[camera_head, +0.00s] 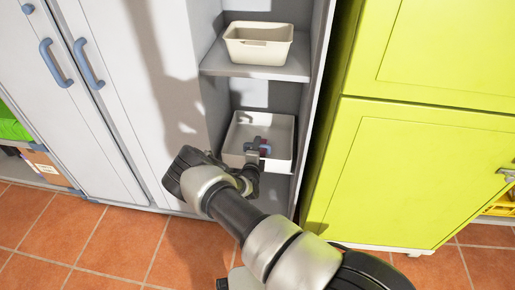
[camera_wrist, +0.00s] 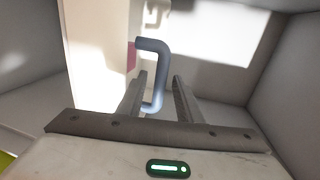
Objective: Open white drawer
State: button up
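A white bin-like drawer (camera_head: 240,130) sits in the lower compartment of the grey cabinet, its open top visible. A blue-grey bar handle (camera_wrist: 158,70) shows in the wrist view beside a bright white panel (camera_wrist: 93,50). A small blue and reddish part shows at the drawer in the head view, partly covered by my gripper (camera_head: 252,163). In the wrist view my gripper (camera_wrist: 160,88) is open, its fingers on either side of the handle's lower end. I cannot tell whether either finger touches the handle.
A cream bin (camera_head: 258,45) stands on the shelf (camera_head: 285,69) above. Closed grey doors (camera_head: 65,95) with blue handles are at left. A yellow-green cabinet (camera_head: 415,165) stands close at right. Tiled floor (camera_head: 85,240) is clear in front, at left.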

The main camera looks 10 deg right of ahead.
jog(key=shift+w+d+f, duration=0.1)
jog(key=shift+w+d, duration=0.05)
jog(key=shift+w, duration=0.3)
grip_shut()
jog(key=shift+s, duration=0.1)
